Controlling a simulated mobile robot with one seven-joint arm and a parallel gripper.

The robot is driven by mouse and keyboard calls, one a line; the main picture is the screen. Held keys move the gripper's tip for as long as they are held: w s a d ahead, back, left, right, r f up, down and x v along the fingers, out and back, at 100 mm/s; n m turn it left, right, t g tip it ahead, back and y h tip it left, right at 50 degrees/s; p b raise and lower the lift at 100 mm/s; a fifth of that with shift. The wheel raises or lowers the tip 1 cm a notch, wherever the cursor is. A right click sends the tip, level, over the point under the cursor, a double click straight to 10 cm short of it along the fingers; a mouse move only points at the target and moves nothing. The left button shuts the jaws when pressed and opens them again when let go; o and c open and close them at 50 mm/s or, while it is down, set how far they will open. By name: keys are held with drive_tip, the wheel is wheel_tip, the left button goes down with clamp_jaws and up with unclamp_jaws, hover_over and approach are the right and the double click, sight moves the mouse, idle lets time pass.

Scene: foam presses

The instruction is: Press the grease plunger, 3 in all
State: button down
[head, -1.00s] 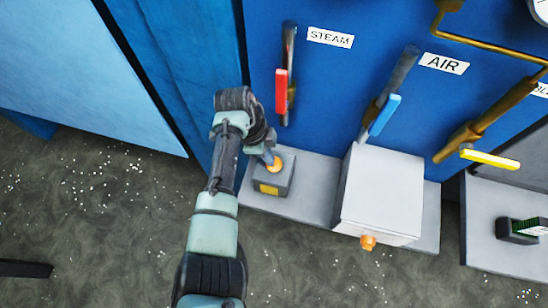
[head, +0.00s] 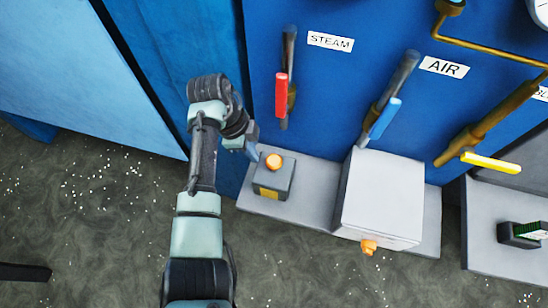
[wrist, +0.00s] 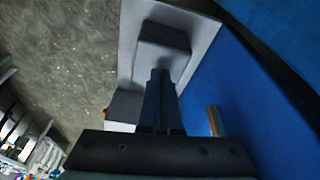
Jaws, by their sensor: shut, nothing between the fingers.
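A grey box (head: 273,178) with a round orange button (head: 273,161) on top and a yellow label on its front stands on the grey ledge; I take this button as the grease plunger. My gripper (head: 253,154) is shut and empty, just left of the button and apart from it in the head view. In the wrist view my shut fingers (wrist: 159,85) point toward the grey box (wrist: 163,45), and its orange button does not show there.
A large light grey box (head: 383,195) with an orange knob (head: 369,246) on its front stands to the right. Behind are a red-handled lever (head: 282,95), a blue-handled lever (head: 385,117) and a yellow-handled lever (head: 490,160) on the blue wall. The floor in front is open.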

drive_tip(key=b+v, duration=0.2)
drive_tip(key=v, duration=0.8)
drive_tip(key=shift+a, duration=0.1)
drive_tip(key=y+p, duration=0.2)
drive_tip(key=p, duration=0.2)
approach(272, 160)
drive_tip(key=shift+s+a+r, duration=0.1)
drive_tip(key=shift+a+r, duration=0.1)
drive_tip(key=shift+r, duration=0.1)
drive_tip(key=f+b, duration=0.6)
drive_tip(key=f, duration=0.1)
drive_tip(key=shift+d+b, duration=0.35)
drive_tip(key=shift+b, duration=0.05)
